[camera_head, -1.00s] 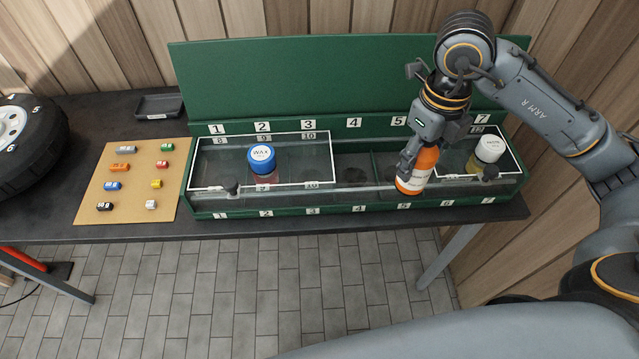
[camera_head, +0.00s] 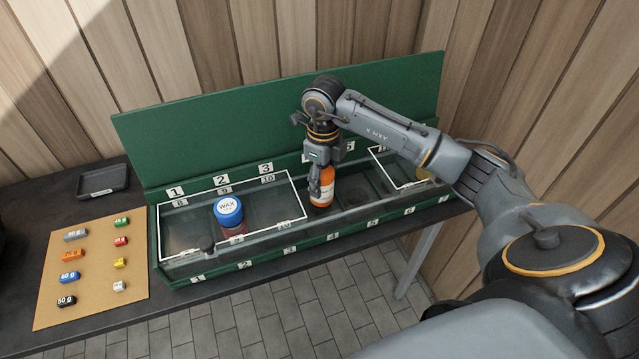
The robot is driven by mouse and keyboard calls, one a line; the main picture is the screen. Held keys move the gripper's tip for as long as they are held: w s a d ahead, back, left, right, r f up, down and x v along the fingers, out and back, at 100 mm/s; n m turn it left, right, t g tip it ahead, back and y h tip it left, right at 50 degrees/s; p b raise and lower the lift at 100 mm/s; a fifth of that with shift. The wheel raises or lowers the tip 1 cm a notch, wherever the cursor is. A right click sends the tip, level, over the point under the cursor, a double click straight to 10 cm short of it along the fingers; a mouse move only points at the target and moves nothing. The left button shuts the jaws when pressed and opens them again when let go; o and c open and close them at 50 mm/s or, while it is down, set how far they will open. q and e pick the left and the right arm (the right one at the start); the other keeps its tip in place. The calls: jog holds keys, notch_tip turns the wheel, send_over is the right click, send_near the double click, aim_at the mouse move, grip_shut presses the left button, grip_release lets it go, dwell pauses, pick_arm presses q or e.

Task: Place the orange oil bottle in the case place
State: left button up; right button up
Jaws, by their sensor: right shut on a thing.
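The orange oil bottle (camera_head: 321,190) has an orange body and a pale label. It stands upright at about the fourth place of the green case (camera_head: 225,267). I cannot tell whether its base touches the case floor. My right gripper (camera_head: 321,180) is shut on the upper part of the bottle and hides its top. The back label behind the gripper is hidden. My left gripper is not in view.
A blue-lidded wax jar (camera_head: 229,214) stands in the second place, inside a white-framed area. The raised green lid (camera_head: 215,137) stands behind. A board of small coloured weights (camera_head: 92,272) and a dark tray (camera_head: 101,181) lie left.

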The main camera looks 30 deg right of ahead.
jog(key=shift+w+d+f, duration=0.2)
jog(key=shift+w+f, duration=0.55)
jog(key=shift+f, duration=0.2)
notch_tip(320, 180, down, 3)
jog(key=shift+w+p, duration=0.1)
jog(key=shift+p, duration=0.9)
jog(key=shift+f, duration=0.15)
jog(key=shift+f, duration=0.1)
jog(key=o, duration=1.1)
jog(key=shift+f+b, duration=0.15)
jog(key=shift+b, duration=0.15)
jog(key=shift+c, duration=0.2)
jog(key=o, duration=0.4)
jog(key=shift+o, duration=0.2)
